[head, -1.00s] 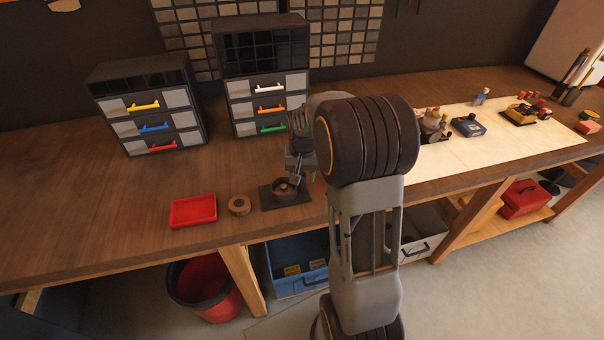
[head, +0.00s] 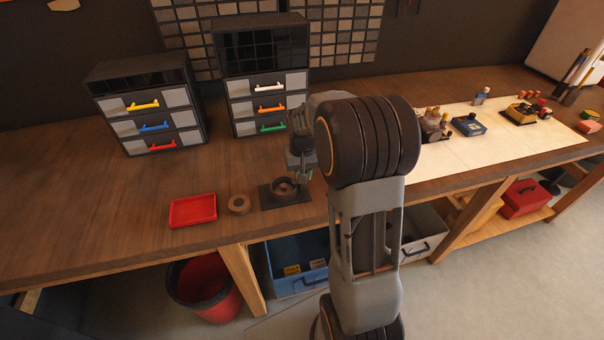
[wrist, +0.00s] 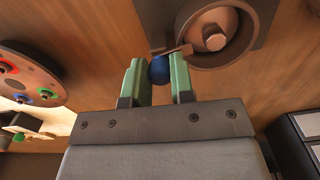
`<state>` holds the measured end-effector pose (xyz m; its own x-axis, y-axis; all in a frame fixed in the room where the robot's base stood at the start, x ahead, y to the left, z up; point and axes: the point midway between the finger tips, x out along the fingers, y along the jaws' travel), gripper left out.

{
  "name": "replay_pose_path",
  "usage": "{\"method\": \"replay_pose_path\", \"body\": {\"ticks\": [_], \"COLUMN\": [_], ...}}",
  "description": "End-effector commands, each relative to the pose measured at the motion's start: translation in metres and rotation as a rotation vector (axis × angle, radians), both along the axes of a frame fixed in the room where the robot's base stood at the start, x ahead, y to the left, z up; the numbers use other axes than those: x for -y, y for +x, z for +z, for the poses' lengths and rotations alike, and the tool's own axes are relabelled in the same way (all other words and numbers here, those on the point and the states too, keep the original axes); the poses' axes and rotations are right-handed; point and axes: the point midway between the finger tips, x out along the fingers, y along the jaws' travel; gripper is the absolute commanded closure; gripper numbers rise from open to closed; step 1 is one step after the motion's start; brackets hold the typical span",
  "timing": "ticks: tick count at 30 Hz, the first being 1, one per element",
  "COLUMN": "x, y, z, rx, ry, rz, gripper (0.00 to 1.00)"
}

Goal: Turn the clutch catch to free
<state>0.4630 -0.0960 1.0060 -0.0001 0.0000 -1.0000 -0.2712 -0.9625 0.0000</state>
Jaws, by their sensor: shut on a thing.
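The clutch is a round brown housing (head: 284,187) with a raised rim and a centre post, on a dark square plate (head: 300,197) near the bench's front edge. In the wrist view the housing (wrist: 228,47) is at the upper right. Its catch is a thin lever with a blue knob (wrist: 160,69) beside the housing's rim. My gripper (wrist: 160,80) has green fingers, one on each side of the knob, and is shut on it. In the head view my gripper (head: 302,173) is small beside the housing, and the knob cannot be made out.
A wooden ring (head: 239,204) and a red tray (head: 193,210) lie left of the clutch. Two drawer cabinets (head: 148,105) (head: 266,80) stand behind. A disc with coloured rings (wrist: 28,75) shows at the wrist view's left. My arm hides part of the bench.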

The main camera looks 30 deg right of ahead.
Motion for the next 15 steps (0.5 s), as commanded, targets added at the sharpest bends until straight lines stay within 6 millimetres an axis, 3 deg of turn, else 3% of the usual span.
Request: {"method": "replay_pose_path", "body": {"ticks": [15], "x": [0.0003], "y": [0.0004], "z": [0.0004], "rx": [0.002], "ry": [0.000], "rz": [0.487], "gripper": [1.00]}}
